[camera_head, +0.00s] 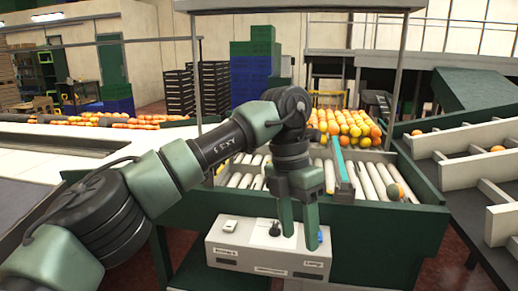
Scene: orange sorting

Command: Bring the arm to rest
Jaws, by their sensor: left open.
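My left arm comes in from the left and reaches across the middle of the head view. Its gripper (299,238) points down with its two green fingers apart and nothing visible between them. The fingers overlap the right part of a pale control box (232,252) with small labels and switches; I cannot tell whether they touch it. My right gripper is not in view.
Behind the gripper is a green-framed roller table (375,222) with a heap of oranges (350,128) at its far end. A pale divided sorting frame (500,222) stands at right, crates (254,75) behind.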

